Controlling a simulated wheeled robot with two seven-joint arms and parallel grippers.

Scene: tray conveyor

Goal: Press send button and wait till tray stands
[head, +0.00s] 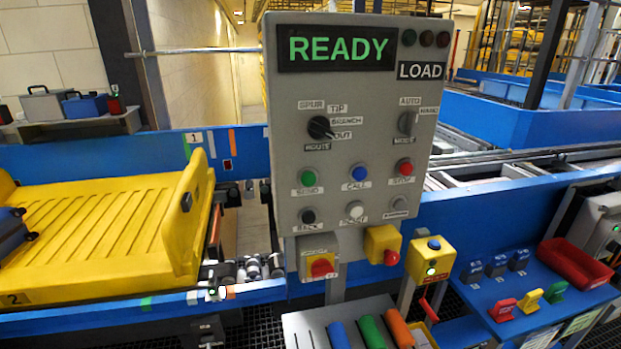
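The green send button (308,178) is on the left of the grey control panel (280,110), above a label that appears to read SEND. The panel's screen (335,49) reads READY in green, and a smaller sign (422,71) reads LOAD. A yellow ribbed tray (95,235), marked 2, lies on the blue-sided conveyor at the left, with its raised end wall toward the panel. A dark grey and blue case (12,236) sits on it, cut off by the left edge. Neither of my grippers shows.
Blue call (358,173) and red stop (404,167) buttons share the panel with other buttons and two selector knobs. A red emergency button (321,267) sits below. A blue shelf (540,290) with a red bin (575,265) stands at the lower right.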

